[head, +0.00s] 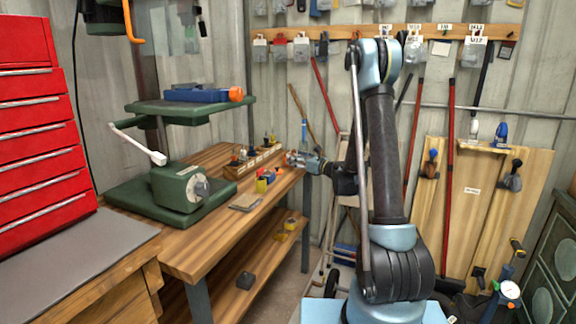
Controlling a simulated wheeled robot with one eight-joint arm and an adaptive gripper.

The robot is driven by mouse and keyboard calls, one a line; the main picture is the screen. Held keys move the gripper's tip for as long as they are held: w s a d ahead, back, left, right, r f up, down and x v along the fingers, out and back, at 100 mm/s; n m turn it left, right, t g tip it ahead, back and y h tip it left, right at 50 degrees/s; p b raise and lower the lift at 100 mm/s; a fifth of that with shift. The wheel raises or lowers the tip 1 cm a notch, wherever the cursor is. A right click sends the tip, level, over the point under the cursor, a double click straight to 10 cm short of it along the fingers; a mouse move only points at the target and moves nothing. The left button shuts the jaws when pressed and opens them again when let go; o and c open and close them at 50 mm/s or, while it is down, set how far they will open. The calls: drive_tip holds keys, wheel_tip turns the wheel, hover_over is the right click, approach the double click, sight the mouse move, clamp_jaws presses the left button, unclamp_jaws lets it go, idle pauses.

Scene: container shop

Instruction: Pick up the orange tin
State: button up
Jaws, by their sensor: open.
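My gripper (293,158) is at the far right end of the wooden workbench, pointing left over the bench top. It is open and looks empty. Just below and left of it, a cluster of small items stands on the bench. An orange-red item (265,173) in that cluster may be the orange tin, but it is too small to tell. A yellow item (262,186) stands in front of it. My gripper is apart from both in the picture.
The wooden workbench (200,236) carries a green drill press base (170,202), a wooden organiser (240,170) and a flat grey-brown item (245,202). A blue vise (195,95) sits on the upper green table. A red tool chest (40,130) stands at left.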

drive_tip(key=shift+f+x, duration=0.2)
drive_tip(key=shift+x, duration=2.4)
drive_tip(key=c, duration=1)
